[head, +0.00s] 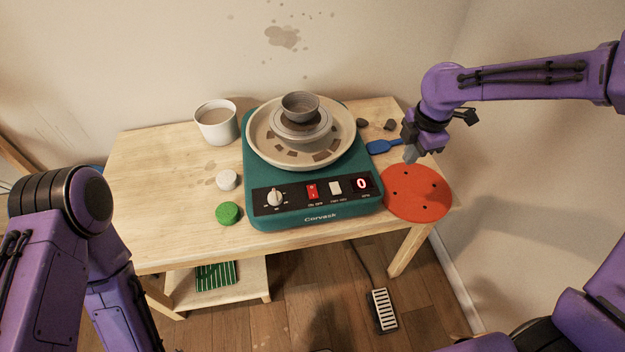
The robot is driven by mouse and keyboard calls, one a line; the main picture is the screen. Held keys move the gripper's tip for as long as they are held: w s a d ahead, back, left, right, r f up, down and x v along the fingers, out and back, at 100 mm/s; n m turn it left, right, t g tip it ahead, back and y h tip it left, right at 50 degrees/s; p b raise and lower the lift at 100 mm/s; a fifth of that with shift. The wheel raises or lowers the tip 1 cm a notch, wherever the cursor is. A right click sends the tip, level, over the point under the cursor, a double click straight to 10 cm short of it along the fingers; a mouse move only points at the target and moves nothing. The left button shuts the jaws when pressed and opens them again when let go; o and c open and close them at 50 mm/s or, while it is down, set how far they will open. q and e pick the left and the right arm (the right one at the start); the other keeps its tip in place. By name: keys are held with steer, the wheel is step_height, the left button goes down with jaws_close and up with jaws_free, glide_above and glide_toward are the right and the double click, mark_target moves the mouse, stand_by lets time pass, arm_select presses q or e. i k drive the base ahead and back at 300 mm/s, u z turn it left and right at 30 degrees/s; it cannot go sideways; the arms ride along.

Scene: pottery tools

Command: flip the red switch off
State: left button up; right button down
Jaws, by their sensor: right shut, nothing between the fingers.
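The red switch (312,191) sits on the black front panel of the teal pottery wheel (258,163), between a white knob and a white switch. It is too small for me to tell which way it is tipped. The panel's display (362,184) reads 0. My right gripper (411,157) is shut and empty. It points down above the red disc, to the right of the wheel and apart from the switch. My left arm shows at the left edge, but its gripper is not in view.
A red disc with holes (418,200) lies at the table's right end. A blue tool (381,147) lies behind it. A bowl (300,105) stands on the wheel head. A mug (217,124), white lump (227,180) and green lid (228,213) stand left. The table's left part is clear.

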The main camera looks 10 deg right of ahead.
mark_target(311, 189)
steer(key=u, duration=2.35)
steer(key=i, duration=0.9)
steer(key=z, duration=2.45)
